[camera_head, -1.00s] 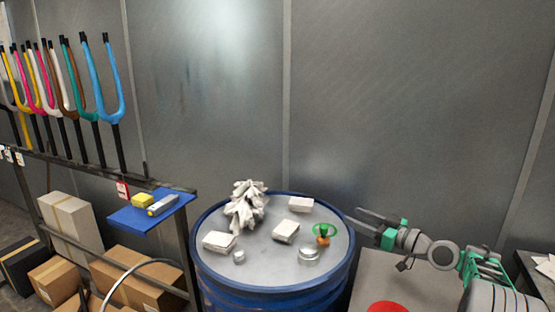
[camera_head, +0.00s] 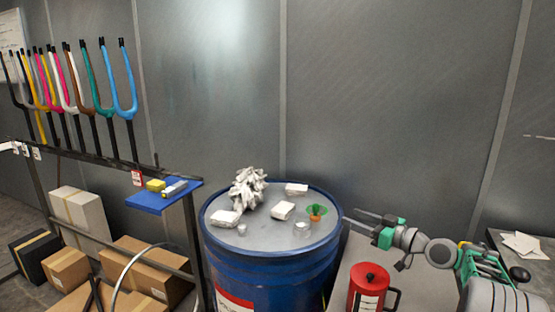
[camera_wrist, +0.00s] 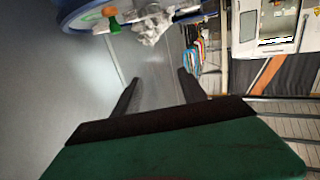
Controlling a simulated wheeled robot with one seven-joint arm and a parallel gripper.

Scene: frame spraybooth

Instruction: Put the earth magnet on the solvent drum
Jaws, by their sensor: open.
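The solvent drum (camera_head: 268,238) is blue with a grey top and stands at the lower middle of the head view; its blue rim also shows at the top left of the wrist view (camera_wrist: 80,18). Two small silvery round pieces sit on its top, one at the front left (camera_head: 242,229) and a larger one at the front right (camera_head: 302,228). I cannot tell whether either is the earth magnet. My gripper (camera_head: 352,216) is open and empty, just right of the drum, with its fingers pointing towards it. In the wrist view my gripper (camera_wrist: 158,88) has nothing between its fingers.
The drum top also holds a crumpled white heap (camera_head: 248,188), several white packets (camera_head: 282,211) and a green-and-orange item (camera_head: 316,212). A red can (camera_head: 368,288) stands right of the drum. A fork rack with a blue shelf (camera_head: 160,200) and boxes (camera_head: 140,268) are left.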

